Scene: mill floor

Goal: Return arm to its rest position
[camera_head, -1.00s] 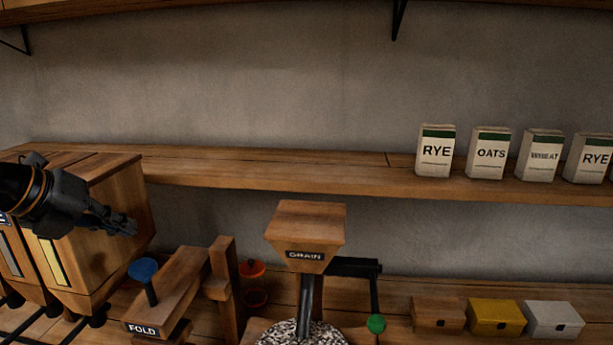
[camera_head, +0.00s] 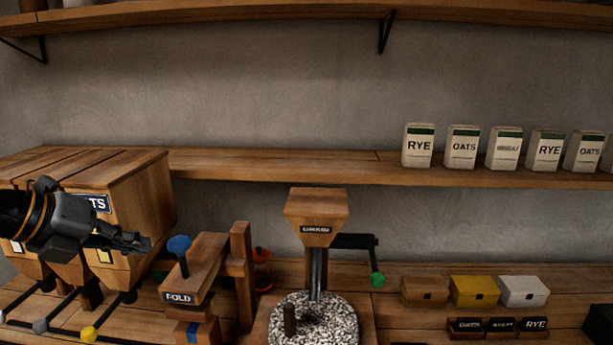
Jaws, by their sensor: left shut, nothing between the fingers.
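My left gripper (camera_head: 136,243) comes in from the left edge, its fingers pointing right. It is shut and empty, in front of the wooden dispenser bins (camera_head: 145,205) and covering part of a bin label. My right gripper is not in view.
The fold press (camera_head: 200,265) with a blue knob stands right of my left gripper. A grain hopper (camera_head: 316,208) sits over a speckled millstone (camera_head: 335,325). Three small boxes, the yellow one (camera_head: 474,291) in the middle, stand at the right. Several grain cartons (camera_head: 419,146) line the shelf (camera_head: 270,165).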

